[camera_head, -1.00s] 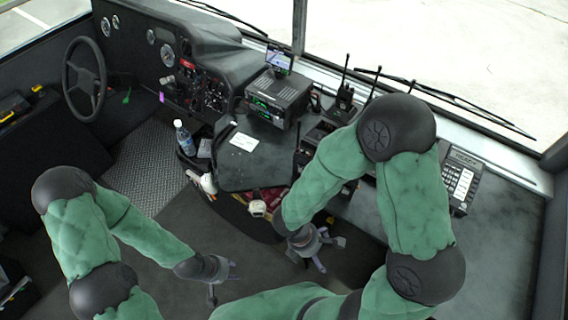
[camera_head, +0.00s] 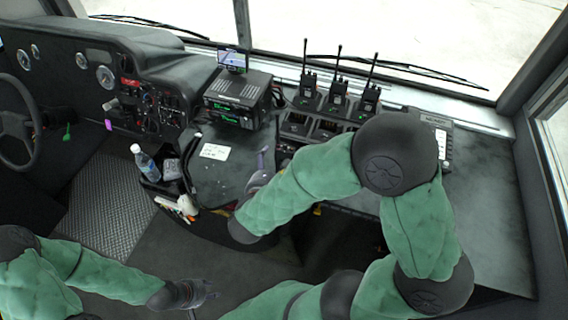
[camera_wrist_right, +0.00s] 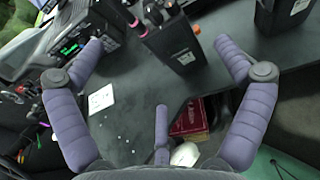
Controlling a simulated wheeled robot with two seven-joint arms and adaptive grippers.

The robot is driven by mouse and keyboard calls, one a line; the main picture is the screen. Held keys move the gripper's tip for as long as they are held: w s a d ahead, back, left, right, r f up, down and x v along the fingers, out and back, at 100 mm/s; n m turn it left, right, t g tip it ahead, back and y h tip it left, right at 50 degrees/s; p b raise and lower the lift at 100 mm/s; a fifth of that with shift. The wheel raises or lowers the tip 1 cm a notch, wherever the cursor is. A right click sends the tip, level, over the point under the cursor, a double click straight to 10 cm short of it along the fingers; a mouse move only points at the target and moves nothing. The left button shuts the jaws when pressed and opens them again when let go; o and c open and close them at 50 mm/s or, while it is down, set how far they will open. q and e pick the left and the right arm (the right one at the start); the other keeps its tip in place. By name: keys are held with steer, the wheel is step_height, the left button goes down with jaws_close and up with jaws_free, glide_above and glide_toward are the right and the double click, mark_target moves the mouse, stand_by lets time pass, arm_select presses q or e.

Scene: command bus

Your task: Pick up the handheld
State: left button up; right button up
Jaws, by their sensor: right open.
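Three black handheld radios with antennas stand in a row at the back of the dashboard, the left one (camera_head: 308,88), the middle one (camera_head: 338,95) and the right one (camera_head: 368,99). In the right wrist view a black handheld-like block (camera_wrist_right: 174,40) with knobs stands ahead, between the spread fingers but apart from them. My right gripper (camera_wrist_right: 160,52) is open and empty; in the head view it (camera_head: 262,170) is over the console's right edge, partly hidden by my forearm. My left gripper (camera_head: 203,290) is low over the floor; its fingers are too small to read.
A radio unit (camera_head: 238,98) with a small screen stands behind the console top. A white card (camera_head: 215,152) lies on the console top. A bottle (camera_head: 145,163) stands at its left. A red book (camera_wrist_right: 190,116) sits below the edge. A keypad phone (camera_head: 441,135) is at the right.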

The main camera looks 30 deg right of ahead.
mark_target(280, 153)
steer(key=shift+r+b+x, duration=0.15)
steer(key=shift+b+x, duration=0.5)
steer(key=shift+x, duration=1)
steer(key=shift+r+b+x, duration=0.2)
steer(key=shift+b+x, duration=0.45)
steer(key=shift+x, duration=1)
steer(key=shift+w, duration=0.2)
steer(key=c, duration=1.6)
